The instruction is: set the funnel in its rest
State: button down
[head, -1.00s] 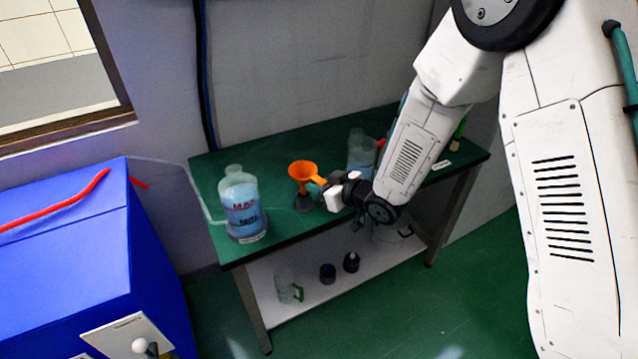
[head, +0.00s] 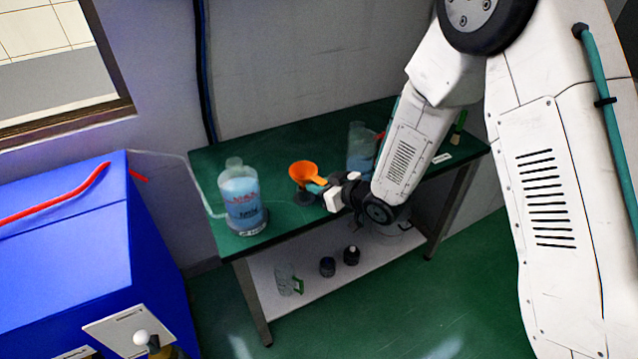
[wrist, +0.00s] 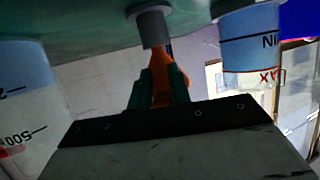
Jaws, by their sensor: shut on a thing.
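The orange funnel (head: 302,172) is upright over the green table, near its middle. In the wrist view, part of the funnel (wrist: 165,80) shows between my green fingers. My gripper (head: 317,188) is shut on the funnel's side, reaching in from the right. The grey rest (head: 303,198) stands on the table directly below the funnel. In the upside-down wrist view, the rest (wrist: 152,28) is a short grey cylinder close to the funnel's lower part. I cannot tell whether the spout is inside it.
A bottle of blue liquid (head: 240,200) stands left of the funnel on the green table (head: 290,222). Another bottle (head: 360,150) is behind my wrist. The lower shelf (head: 325,290) holds a beaker (head: 286,280) and dark jars. A blue cabinet (head: 70,250) is at left.

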jog(key=shift+f, duration=0.75)
jog(key=c, duration=1.2)
grip_release()
jog(key=v, duration=0.7)
jog(key=shift+s+d, duration=0.25)
jog(key=shift+d, duration=0.05)
